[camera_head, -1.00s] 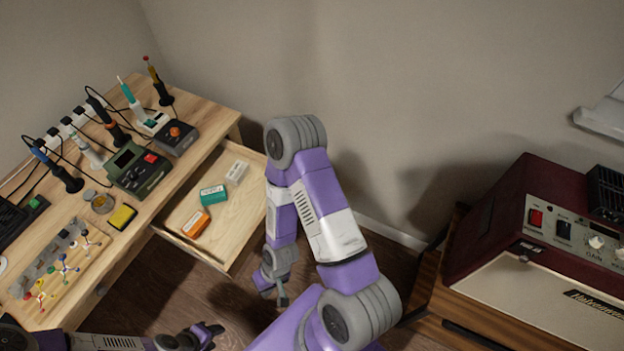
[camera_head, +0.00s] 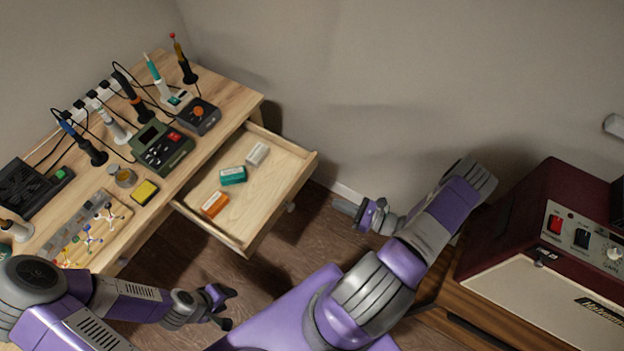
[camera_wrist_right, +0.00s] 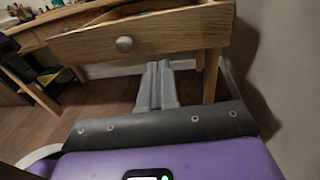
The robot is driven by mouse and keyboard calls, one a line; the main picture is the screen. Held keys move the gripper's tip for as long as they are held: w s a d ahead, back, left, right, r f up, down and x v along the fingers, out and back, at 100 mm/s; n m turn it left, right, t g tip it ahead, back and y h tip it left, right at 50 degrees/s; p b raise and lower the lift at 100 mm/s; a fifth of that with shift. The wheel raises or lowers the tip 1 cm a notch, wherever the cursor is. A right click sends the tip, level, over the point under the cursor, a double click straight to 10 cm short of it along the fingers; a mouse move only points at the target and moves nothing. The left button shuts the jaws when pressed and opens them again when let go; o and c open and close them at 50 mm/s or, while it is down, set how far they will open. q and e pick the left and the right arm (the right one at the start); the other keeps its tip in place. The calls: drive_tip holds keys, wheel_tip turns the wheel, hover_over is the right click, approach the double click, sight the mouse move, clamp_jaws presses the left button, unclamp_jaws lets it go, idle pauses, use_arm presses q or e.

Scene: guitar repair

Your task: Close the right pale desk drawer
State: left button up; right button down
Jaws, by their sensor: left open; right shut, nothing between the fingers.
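The right pale desk drawer (camera_head: 270,207) is pulled well out of the desk in the head view. Its front with a round knob (camera_wrist_right: 124,44) shows in the right wrist view. Inside it lie an orange box (camera_head: 215,204), a teal box (camera_head: 233,175) and a pale box (camera_head: 257,154). My right gripper (camera_head: 340,205) is shut and empty, a little to the right of the drawer front and apart from it. Its fingers (camera_wrist_right: 158,85) appear below the drawer front in the wrist view. My left gripper (camera_head: 228,305) is open and empty, in front of the desk and below the drawer in the picture.
The pale desk top (camera_head: 232,88) carries a green soldering station (camera_head: 162,147), a yellow sponge (camera_head: 145,192) and several tools. A maroon amplifier (camera_head: 560,215) stands on a wooden cabinet (camera_head: 490,310) at the right. Dark floor (camera_head: 290,245) is clear before the drawer.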

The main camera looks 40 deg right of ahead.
drive_tip(key=d+m+t+h, duration=0.1)
drive_tip(key=d, duration=0.1)
drive_tip(key=b, duration=0.2)
approach(304, 176)
drive_tip(key=shift+h, duration=0.3)
drive_tip(key=x, duration=0.6)
drive_tip(key=shift+a+r, duration=0.1)
drive_tip(key=shift+a, duration=0.2)
drive_tip(key=shift+w+a, duration=0.1)
drive_tip(key=shift+w, duration=0.2)
